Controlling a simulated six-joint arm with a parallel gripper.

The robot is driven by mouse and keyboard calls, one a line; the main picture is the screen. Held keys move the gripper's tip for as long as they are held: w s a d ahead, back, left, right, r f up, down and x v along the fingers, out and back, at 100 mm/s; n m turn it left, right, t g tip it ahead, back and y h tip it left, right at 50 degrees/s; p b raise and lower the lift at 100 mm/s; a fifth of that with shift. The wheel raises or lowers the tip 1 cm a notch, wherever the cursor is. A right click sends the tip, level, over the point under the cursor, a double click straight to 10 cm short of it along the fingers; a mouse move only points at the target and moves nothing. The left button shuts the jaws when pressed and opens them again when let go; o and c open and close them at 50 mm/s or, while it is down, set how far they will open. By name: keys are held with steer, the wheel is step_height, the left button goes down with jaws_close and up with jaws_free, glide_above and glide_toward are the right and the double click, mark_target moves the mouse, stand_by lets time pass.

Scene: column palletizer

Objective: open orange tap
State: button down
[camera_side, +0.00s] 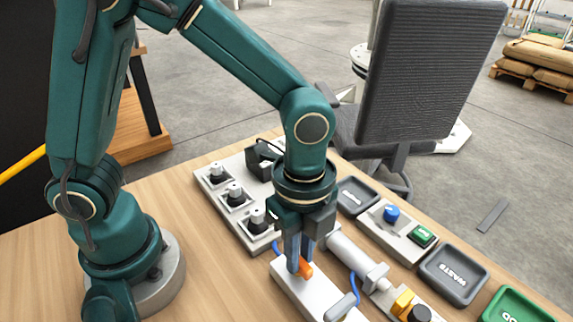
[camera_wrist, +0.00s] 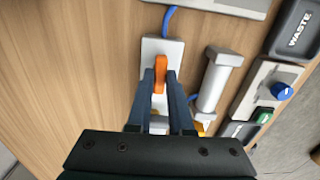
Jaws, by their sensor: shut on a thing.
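The orange tap (camera_side: 305,268) is a small lever handle on a pale block (camera_side: 289,283) on the table, with blue tubing at the block. In the wrist view the orange tap (camera_wrist: 160,74) stands between my two fingertips, and its long side runs along the fingers. My gripper (camera_side: 296,268) points down and is shut on the tap; in the wrist view my gripper (camera_wrist: 160,75) has a finger on each side of it. The fingers partly hide the tap in the side view.
A grey cylinder (camera_side: 350,252) lies right of the tap, close to my gripper. A panel with several knobs (camera_side: 235,195) is behind. A blue knob (camera_side: 391,213), a green button (camera_side: 422,235) and a waste tray (camera_side: 454,277) stand to the right. Bare wood (camera_side: 215,285) is free to the left.

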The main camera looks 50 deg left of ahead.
stand_by(0.6)
steer(key=c, duration=0.8)
jaws_free()
steer(key=shift+r, duration=2.6)
